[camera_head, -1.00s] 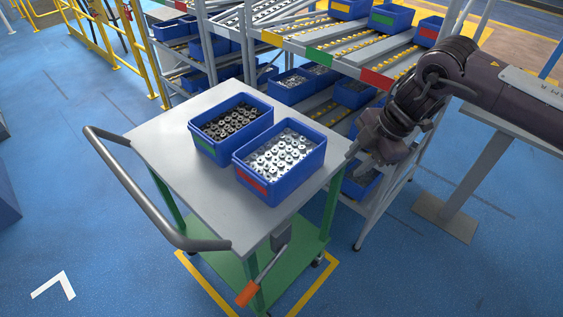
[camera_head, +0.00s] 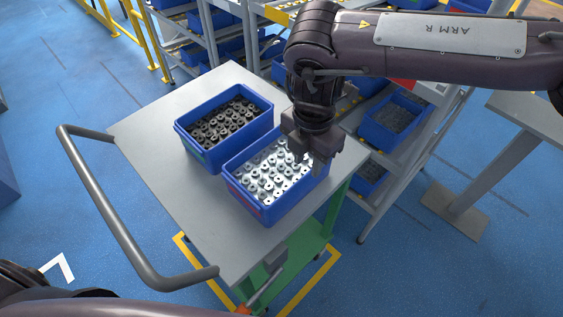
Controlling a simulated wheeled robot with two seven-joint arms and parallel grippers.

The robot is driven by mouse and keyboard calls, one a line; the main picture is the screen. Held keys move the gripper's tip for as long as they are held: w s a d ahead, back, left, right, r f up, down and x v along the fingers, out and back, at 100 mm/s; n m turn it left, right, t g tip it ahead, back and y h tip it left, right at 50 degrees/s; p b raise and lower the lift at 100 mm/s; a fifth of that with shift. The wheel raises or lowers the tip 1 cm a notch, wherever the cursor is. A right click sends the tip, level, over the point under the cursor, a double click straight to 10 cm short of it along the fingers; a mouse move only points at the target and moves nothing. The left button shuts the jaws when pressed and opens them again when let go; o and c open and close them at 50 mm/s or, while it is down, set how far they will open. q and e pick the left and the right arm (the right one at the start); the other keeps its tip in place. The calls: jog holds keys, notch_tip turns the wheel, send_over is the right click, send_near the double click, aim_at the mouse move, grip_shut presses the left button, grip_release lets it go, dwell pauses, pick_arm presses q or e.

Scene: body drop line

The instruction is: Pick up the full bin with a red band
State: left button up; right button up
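The blue bin with a red band (camera_head: 291,206) stands on the grey top of a cart and is filled with light metal parts. Its red band shows on its front-left wall, at a steep angle. A second blue bin (camera_head: 203,157), with a green band and darker metal parts, stands close beside it at the back left. My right gripper (camera_head: 309,163) points down over the far right end of the red-band bin, its fingers apart and nothing seen between them. Whether the fingers touch the rim cannot be told. My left gripper is out of view; dark parts of mine show at the bottom left.
The cart top (camera_head: 160,130) is clear at the left and front. A grey push handle (camera_head: 108,215) sticks out on the left. A flow rack with blue bins (camera_head: 395,118) stands close behind and right of the cart. A grey stand (camera_head: 490,170) is at the right.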

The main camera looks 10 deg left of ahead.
aim_at(303, 177)
jog(key=f+p, duration=0.1)
jog(key=f, duration=0.1)
jog(key=f+p, duration=0.1)
jog(key=f, duration=0.1)
jog(key=f+p, duration=0.1)
jog(key=f, duration=0.1)
jog(key=shift+s+a, duration=0.2)
jog(key=shift+a, duration=0.15)
jog(key=shift+f, duration=0.15)
jog(key=shift+d, duration=0.1)
grip_shut()
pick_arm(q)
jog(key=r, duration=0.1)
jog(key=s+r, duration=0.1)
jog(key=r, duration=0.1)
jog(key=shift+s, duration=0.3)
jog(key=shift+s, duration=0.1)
